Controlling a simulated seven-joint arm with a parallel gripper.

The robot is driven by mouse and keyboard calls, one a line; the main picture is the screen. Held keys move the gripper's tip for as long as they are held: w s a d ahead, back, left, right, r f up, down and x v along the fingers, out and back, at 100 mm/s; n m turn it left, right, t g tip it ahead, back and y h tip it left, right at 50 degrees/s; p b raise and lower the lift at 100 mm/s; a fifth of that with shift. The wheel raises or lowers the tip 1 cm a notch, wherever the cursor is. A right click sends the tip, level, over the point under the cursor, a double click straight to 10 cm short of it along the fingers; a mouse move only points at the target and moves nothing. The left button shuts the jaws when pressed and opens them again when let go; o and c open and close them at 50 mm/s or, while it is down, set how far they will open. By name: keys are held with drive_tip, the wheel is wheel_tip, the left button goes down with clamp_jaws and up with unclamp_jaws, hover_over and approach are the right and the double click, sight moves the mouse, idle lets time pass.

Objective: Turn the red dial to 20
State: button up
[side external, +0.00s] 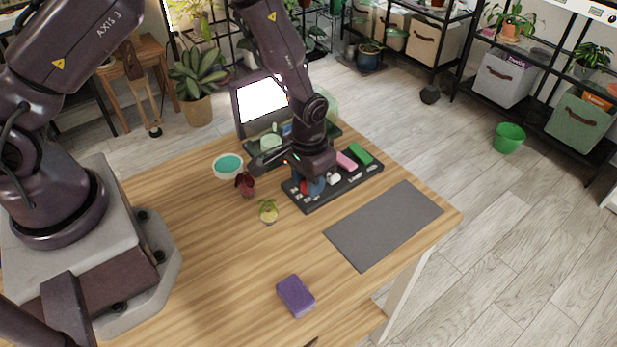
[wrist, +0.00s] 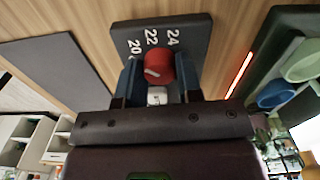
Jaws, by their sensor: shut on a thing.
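The red dial (wrist: 159,62) sits on a dark control panel (wrist: 197,31) in the wrist view. White numbers 20, 22 and 24 are printed on the panel around its far side. The dial carries a pale pointer mark, seen towards its lower left; which number it lines up with I cannot tell. My gripper (wrist: 158,72) has its two blue fingers on either side of the dial, shut on it. In the side external view my gripper (side external: 314,186) is down at the near left end of the panel (side external: 346,187) and mostly hides the dial.
A pink piece (side external: 346,161) and a green piece (side external: 361,153) are on the panel's far part. A grey mat (side external: 384,225) lies to its right. A purple block (side external: 295,296), small plant (side external: 268,211), dark red pot (side external: 248,187) and teal-filled bowl (side external: 228,166) stand nearby. The table front is mostly clear.

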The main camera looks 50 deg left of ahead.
sight(301, 192)
drive_tip(key=shift+r, duration=0.1)
drive_tip(key=o, duration=0.7)
drive_tip(key=shift+c, duration=0.2)
wheel_tip(301, 192, up, 13)
idle(0.3)
drive_tip(key=s+a+r+t, duration=0.2)
drive_tip(key=s+r, duration=0.7)
drive_tip(key=r, duration=0.1)
drive_tip(key=s+a+r+m+t, duration=0.1)
drive_tip(key=s+a+r+t, duration=0.2)
drive_tip(key=s+r, duration=0.6)
drive_tip(key=shift+s+a+r+t, duration=0.15)
drive_tip(key=shift+s+r+t, duration=0.15)
drive_tip(key=shift+r, duration=0.1)
